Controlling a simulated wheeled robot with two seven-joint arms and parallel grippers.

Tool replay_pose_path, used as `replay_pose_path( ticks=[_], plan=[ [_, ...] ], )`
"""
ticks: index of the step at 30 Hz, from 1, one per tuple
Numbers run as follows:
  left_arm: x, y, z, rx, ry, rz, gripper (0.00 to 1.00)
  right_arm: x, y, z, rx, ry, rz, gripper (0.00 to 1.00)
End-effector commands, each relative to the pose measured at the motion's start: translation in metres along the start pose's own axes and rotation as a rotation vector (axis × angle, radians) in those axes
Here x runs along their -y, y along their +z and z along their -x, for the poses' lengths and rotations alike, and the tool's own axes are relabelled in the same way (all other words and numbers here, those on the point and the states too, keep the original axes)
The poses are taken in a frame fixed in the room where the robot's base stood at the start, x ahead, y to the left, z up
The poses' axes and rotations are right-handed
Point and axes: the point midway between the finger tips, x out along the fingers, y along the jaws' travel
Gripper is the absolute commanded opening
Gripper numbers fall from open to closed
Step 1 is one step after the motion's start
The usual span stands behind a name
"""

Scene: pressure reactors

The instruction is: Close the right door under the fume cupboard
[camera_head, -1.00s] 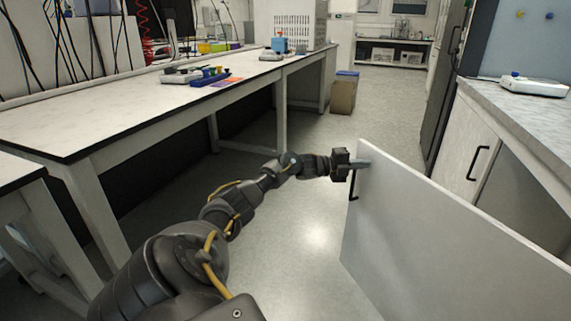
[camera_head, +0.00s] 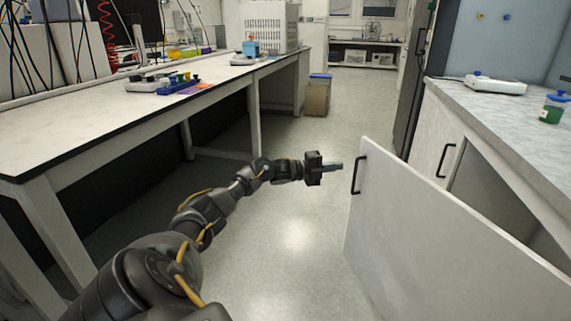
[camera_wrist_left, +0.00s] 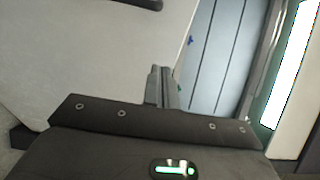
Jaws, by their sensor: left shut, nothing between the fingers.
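The right door (camera_head: 440,235) under the fume cupboard is a pale grey panel standing wide open into the aisle in the head view. Its black handle (camera_head: 357,173) is near its free upper left edge. My left gripper (camera_head: 338,165) is shut and empty, a little left of the handle, with a small gap showing between. In the left wrist view its closed fingers (camera_wrist_left: 162,88) point toward the edge of a pale panel (camera_wrist_left: 90,50), apparently the door, with a dark handle part (camera_wrist_left: 145,3) at the top. My right gripper is not in view.
The other cabinet door (camera_head: 432,150), with a black handle, is closed beside the open compartment. A long white bench (camera_head: 110,120) runs along the left. The aisle floor is clear.

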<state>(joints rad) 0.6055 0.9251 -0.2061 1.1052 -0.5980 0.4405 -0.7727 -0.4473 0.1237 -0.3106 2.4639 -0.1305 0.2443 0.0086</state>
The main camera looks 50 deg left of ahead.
Motion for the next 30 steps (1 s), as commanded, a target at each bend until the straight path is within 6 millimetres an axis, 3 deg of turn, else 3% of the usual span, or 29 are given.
replay_pose_path(
  ticks=[3,13,23,27,29,30],
  plan=[
    [0.002,-0.001,0.011,-0.01,0.001,-0.003,0.0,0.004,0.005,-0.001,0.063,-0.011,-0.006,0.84],
    [0.0,0.044,0.067,-0.007,0.002,-0.002,0.0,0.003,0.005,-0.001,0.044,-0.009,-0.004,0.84],
    [0.001,0.058,0.085,-0.01,-0.001,-0.002,0.0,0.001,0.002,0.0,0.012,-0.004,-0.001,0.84],
    [-0.009,0.046,0.077,-0.031,0.003,0.015,0.0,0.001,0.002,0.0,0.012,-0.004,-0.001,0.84],
    [-0.023,0.027,0.064,-0.064,0.008,0.04,0.0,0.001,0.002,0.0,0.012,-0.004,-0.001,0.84],
    [-0.037,0.007,0.052,-0.095,0.013,0.065,0.0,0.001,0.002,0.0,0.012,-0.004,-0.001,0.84]
  ],
)
